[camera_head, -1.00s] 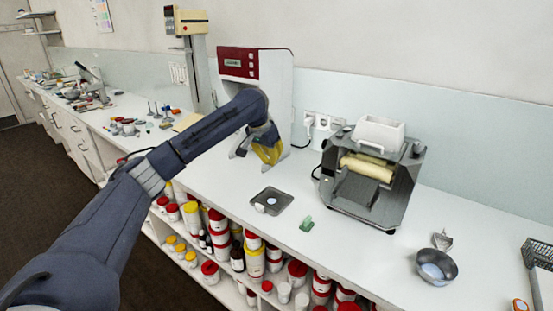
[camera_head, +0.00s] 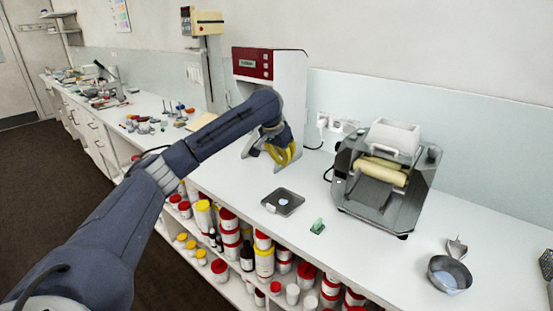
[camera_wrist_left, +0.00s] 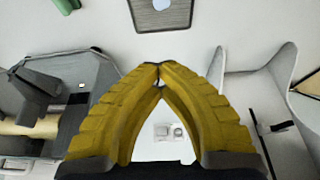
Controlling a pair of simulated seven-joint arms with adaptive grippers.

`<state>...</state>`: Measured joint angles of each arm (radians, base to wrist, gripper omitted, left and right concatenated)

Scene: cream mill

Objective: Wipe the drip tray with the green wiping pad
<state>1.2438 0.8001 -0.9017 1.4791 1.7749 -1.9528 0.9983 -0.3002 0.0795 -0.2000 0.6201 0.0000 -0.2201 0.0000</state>
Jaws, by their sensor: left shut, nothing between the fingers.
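The drip tray (camera_head: 292,207) is a small dark grey square tray on the white counter, with a pale round spot on it. The tray's edge also shows at the top of the left wrist view (camera_wrist_left: 146,28). The green wiping pad (camera_head: 318,226) lies on the counter to the right of the tray, and part of it shows at the top left of the left wrist view (camera_wrist_left: 65,5). My left gripper (camera_head: 287,156) has yellow fingers, shut and empty, by the red and white machine, behind the tray and apart from both tray and pad. My right gripper is not in view.
The red and white machine (camera_head: 290,75) stands behind my left gripper. A grey roller mill (camera_head: 385,205) stands right of the pad. A metal bowl (camera_head: 450,278) and a scoop (camera_head: 457,247) lie further right. Counter around the tray and pad is clear. Jars fill the shelves below.

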